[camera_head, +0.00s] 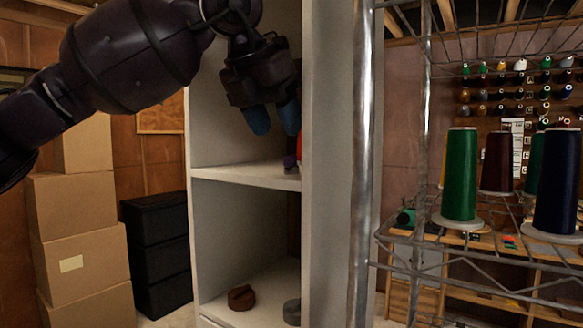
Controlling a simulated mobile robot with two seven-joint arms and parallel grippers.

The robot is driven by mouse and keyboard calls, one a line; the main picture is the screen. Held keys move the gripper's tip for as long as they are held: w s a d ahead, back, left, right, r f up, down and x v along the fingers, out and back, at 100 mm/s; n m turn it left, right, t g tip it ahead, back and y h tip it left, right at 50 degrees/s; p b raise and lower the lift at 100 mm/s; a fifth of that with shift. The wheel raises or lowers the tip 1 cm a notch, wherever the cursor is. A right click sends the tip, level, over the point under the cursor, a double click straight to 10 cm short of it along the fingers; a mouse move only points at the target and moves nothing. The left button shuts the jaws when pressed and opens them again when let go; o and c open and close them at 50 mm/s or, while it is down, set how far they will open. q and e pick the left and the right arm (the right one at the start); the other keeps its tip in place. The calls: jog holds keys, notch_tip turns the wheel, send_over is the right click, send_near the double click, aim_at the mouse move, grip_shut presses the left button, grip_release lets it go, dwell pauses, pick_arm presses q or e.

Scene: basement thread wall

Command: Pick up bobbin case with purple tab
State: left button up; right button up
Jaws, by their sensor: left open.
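My right gripper is not in view.
An orange-red item (299,147) shows beside the purple one. A brown round item (241,297) and a grey one (292,312) sit on the lower shelf. The cabinet's right panel (330,200) and a metal post (362,180) stand close. A wire rack on the right holds thread spools.

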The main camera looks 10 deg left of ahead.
aim_at(291, 164)
pick_arm(q)
jog(key=shift+x, duration=3.15)
jog(key=shift+d, duration=0.2)
jog(key=c, duration=0.9)
